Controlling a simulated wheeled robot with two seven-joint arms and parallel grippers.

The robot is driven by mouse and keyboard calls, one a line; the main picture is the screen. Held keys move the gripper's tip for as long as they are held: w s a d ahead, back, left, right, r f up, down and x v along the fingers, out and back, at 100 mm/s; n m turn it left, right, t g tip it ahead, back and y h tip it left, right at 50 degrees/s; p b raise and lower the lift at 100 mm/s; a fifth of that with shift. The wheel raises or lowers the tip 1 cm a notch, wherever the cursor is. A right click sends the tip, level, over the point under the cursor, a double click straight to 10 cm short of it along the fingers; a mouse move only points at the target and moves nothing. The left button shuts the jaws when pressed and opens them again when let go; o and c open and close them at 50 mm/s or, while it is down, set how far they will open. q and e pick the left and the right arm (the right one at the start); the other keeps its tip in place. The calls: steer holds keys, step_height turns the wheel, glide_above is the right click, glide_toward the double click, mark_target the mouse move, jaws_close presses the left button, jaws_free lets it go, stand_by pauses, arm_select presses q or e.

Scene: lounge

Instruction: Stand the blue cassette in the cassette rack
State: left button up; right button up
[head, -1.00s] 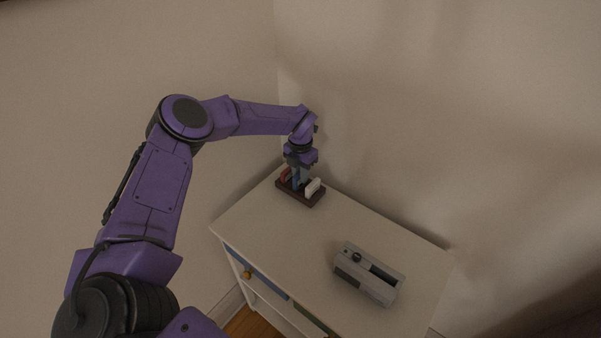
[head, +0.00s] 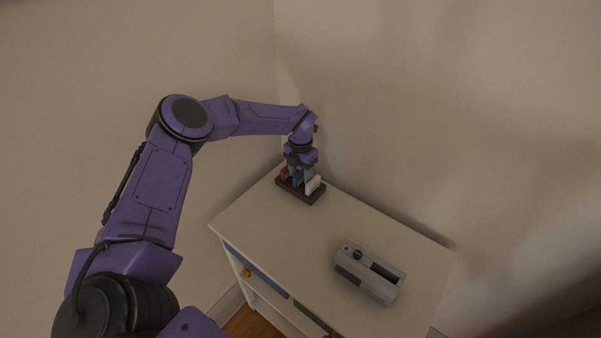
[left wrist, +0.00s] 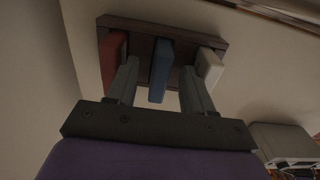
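The dark brown cassette rack (head: 314,198) stands at the far left corner of the cabinet top; it also shows in the left wrist view (left wrist: 140,27). The blue cassette (left wrist: 161,70) stands in the rack's middle, between a red cassette (left wrist: 112,58) and a white cassette (left wrist: 209,69). In the head view the blue cassette (head: 296,182) is partly hidden by my gripper. My left gripper (left wrist: 161,76) is open, with one finger on each side of the blue cassette and a gap to it on both sides. My right gripper is not in view.
A grey cassette player (head: 370,273) lies on the cabinet top (head: 285,235) at the front right. The surface between it and the rack is clear. Walls rise close behind and to the left of the cabinet.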

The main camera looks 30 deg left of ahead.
mark_target(301, 173)
arm_select(q)
step_height(301, 173, up, 10)
steer(key=b, duration=0.2)
steer(key=shift+r, duration=0.25)
stand_by(1.7)
